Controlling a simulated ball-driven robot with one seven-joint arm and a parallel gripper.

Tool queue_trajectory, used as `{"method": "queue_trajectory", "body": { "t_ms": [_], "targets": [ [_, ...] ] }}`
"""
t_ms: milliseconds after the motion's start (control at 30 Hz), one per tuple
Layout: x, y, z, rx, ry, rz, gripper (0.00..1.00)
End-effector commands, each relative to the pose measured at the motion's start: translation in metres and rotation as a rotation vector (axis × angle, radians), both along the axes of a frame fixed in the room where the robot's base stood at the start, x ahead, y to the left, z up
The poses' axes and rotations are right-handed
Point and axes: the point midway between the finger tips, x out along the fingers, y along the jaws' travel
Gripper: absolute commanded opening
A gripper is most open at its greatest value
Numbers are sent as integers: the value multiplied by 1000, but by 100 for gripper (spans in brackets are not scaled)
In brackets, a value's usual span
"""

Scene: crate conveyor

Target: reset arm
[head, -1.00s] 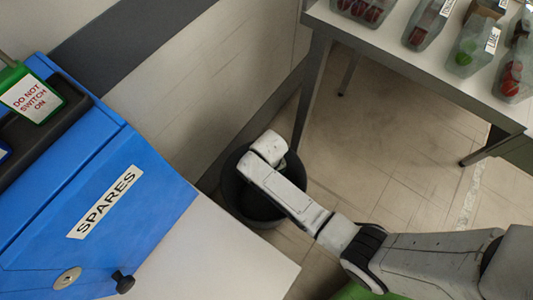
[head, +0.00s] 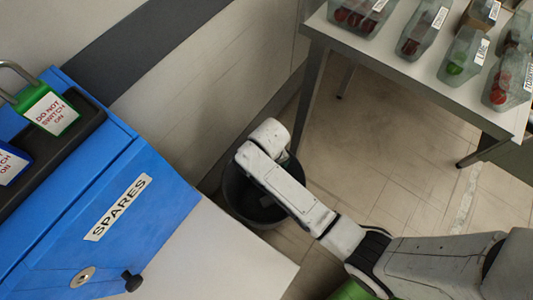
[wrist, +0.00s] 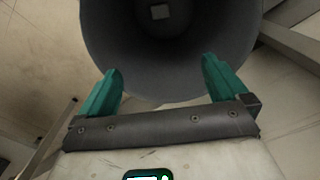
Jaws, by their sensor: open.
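My gripper (wrist: 160,88) shows in the wrist view with its two teal fingers spread apart and nothing between them. In the head view my white arm reaches over the same bin (head: 238,200), and the gripper's fingers are hidden behind the arm. I cannot tell whether the fingertips are above or inside the rim.
A blue cabinet (head: 160,215) labelled SPARES is at left, with a green DO NOT SWITCH ON tag (head: 42,92). A grey table (head: 400,75) at upper right holds several clear bins (head: 464,58) of red and green items. The floor (head: 380,140) between is clear.

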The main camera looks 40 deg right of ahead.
Motion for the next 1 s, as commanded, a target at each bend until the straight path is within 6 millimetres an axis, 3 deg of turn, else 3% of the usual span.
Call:
{"method": "queue_trajectory", "body": {
  "t_ms": [200, 767, 867, 1000],
  "targets": [
    [0, 0, 22, 0, 1, 0, 100],
    [-1, 0, 25, 0, 0, 0, 100],
    [-10, -5, 36, 2, -2, 8, 100],
    [-43, -25, 78, 6, -22, 40, 100]
  ]
}}
